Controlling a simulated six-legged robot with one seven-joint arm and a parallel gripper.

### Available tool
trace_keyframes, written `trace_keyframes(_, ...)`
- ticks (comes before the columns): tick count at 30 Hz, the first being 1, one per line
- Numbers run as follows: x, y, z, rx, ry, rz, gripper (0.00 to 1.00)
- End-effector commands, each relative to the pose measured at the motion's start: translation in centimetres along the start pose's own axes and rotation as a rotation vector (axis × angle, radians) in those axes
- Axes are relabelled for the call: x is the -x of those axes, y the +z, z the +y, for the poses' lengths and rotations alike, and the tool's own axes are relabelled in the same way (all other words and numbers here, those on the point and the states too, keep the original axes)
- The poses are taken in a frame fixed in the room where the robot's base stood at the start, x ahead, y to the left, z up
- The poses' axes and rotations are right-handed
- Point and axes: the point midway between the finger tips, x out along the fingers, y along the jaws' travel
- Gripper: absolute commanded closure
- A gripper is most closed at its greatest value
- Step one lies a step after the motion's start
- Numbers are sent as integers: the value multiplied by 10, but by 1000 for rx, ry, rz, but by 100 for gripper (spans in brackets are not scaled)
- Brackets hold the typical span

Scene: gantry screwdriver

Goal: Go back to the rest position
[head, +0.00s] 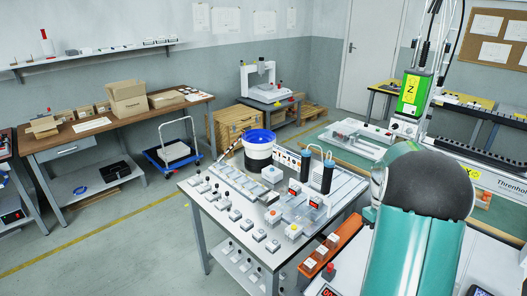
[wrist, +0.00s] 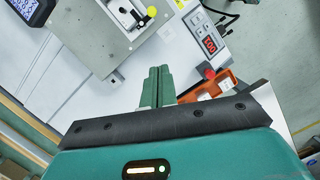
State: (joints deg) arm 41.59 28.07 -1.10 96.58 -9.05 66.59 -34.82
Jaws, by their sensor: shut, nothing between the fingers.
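My gripper (wrist: 157,88) shows in the wrist view, its two green fingers together with nothing between them. It hangs over a white work surface (wrist: 95,77), and I cannot tell its height above it. In the head view my teal and black arm fills the lower right, and the gripper itself is hidden there.
In the wrist view a grey plate fixture (wrist: 98,30) and a red digital display (wrist: 209,44) lie beyond the fingers. An orange block (wrist: 207,88) is close to their right. In the head view a bench (head: 222,222) holds small parts and a blue-rimmed bucket (head: 258,148).

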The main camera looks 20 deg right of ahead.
Motion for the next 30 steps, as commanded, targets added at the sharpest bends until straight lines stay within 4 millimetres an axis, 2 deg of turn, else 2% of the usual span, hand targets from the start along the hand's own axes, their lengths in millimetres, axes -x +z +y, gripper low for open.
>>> trace_keyframes(5, 9, -2, -9, 2, 11, 15, 100)
trace_keyframes(8, 31, -3, -33, 5, 33, 51, 100)
trace_keyframes(12, 70, 1, -85, 8, 73, 132, 100)
trace_keyframes(18, 114, 20, -164, 12, 109, 264, 100)
trace_keyframes(24, 141, 52, -237, 22, 115, 401, 100)
trace_keyframes(30, 150, 92, -299, 36, 91, 537, 100)
